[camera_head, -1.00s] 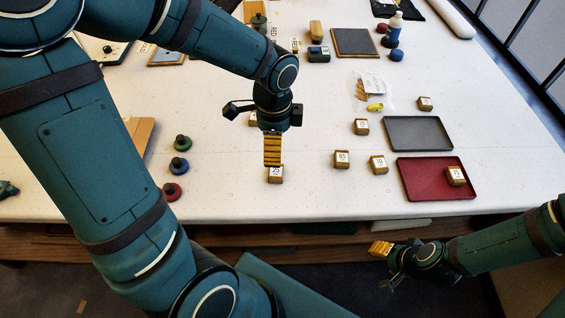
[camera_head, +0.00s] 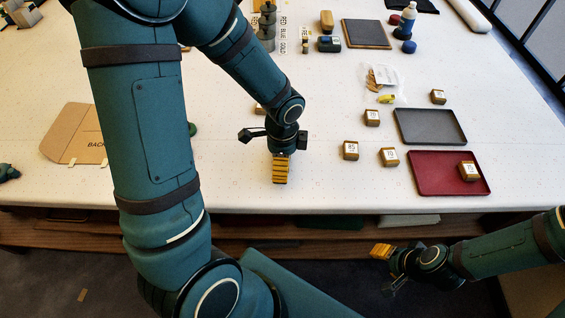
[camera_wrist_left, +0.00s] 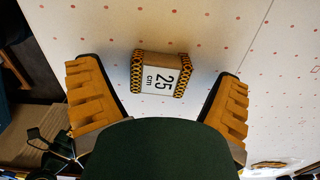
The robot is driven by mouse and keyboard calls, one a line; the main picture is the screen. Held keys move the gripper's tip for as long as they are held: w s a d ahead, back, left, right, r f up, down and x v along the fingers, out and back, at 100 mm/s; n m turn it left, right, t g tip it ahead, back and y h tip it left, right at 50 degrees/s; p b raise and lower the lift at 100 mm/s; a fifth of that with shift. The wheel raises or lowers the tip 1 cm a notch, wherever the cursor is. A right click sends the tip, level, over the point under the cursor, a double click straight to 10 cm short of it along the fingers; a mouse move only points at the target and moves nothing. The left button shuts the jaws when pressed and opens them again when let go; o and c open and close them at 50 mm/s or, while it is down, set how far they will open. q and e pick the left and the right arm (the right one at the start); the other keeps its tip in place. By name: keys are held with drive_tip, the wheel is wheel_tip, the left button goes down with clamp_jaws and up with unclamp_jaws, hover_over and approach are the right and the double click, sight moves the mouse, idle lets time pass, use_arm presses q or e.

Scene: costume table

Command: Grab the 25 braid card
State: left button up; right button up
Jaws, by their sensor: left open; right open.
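The 25 braid card (camera_wrist_left: 160,76), a small block-like card with a white "25 cm" label and yellow-black braid along two edges, lies on the white table in the left wrist view. My left gripper (camera_wrist_left: 158,88) is open, with one yellow finger on each side of the card and visible gaps between. In the head view my left gripper (camera_head: 281,174) points down near the table's front edge, and the card is hidden behind it. My right gripper (camera_head: 381,251) is open and empty, low in front of the table.
Other braid cards (camera_head: 350,150) (camera_head: 389,157) (camera_head: 372,117) stand to the right. Another card (camera_head: 468,170) sits in the red tray (camera_head: 430,185). A grey tray (camera_head: 425,127) lies behind it. A cardboard piece (camera_head: 75,130) lies at left.

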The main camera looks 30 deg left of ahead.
use_arm(q)
drive_tip(key=c, duration=1.1)
